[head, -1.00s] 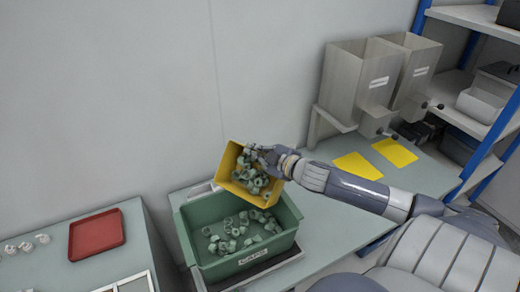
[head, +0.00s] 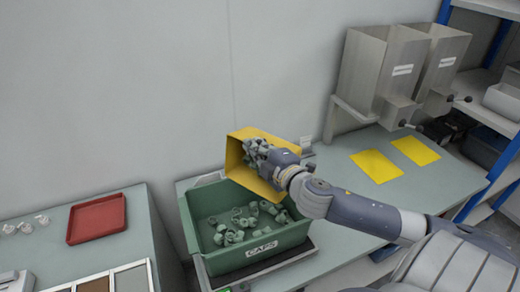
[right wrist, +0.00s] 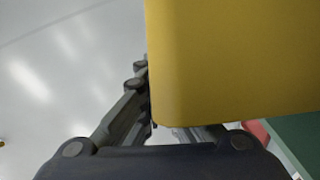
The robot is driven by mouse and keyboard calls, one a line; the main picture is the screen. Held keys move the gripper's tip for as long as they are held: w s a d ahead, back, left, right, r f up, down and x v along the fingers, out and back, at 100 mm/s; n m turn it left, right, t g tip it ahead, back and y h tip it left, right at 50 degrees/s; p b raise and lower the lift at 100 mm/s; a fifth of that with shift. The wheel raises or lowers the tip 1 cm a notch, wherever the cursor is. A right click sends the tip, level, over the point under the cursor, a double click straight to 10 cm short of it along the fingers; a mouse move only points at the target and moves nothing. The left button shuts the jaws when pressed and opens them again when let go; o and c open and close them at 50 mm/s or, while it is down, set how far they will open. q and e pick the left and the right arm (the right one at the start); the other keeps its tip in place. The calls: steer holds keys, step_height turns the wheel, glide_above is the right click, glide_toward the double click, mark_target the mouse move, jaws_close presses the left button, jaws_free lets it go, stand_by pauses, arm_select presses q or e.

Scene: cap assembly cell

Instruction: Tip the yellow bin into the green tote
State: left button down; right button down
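The yellow bin (head: 236,157) hangs steeply tilted above the back of the green tote (head: 202,268). My right gripper (head: 256,150) is shut on the bin's wall; in the right wrist view the yellow wall (right wrist: 235,60) lies against its fingers (right wrist: 145,105). The tote is labelled CAPS and stands upright with several loose green caps (head: 238,222) on its floor. The gripper hides part of the bin, so I cannot tell whether caps are still inside it. My left gripper is not in view.
A red tray (head: 97,219) and small white parts (head: 25,226) lie on the left bench. Two metal hoppers (head: 375,75) stand at the back right, with yellow mats (head: 376,166) on the bench before them. A blue-framed shelf is at far right.

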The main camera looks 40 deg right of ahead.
steer(key=s+a+f+n+t+b, duration=0.2)
steer(key=a+n+b, duration=0.5)
steer(key=a, duration=0.1)
steer(key=shift+s+a+f+t, duration=0.2)
steer(key=shift+s+f+t, duration=0.1)
steer(key=shift+f+t, duration=0.1)
stand_by(1.1)
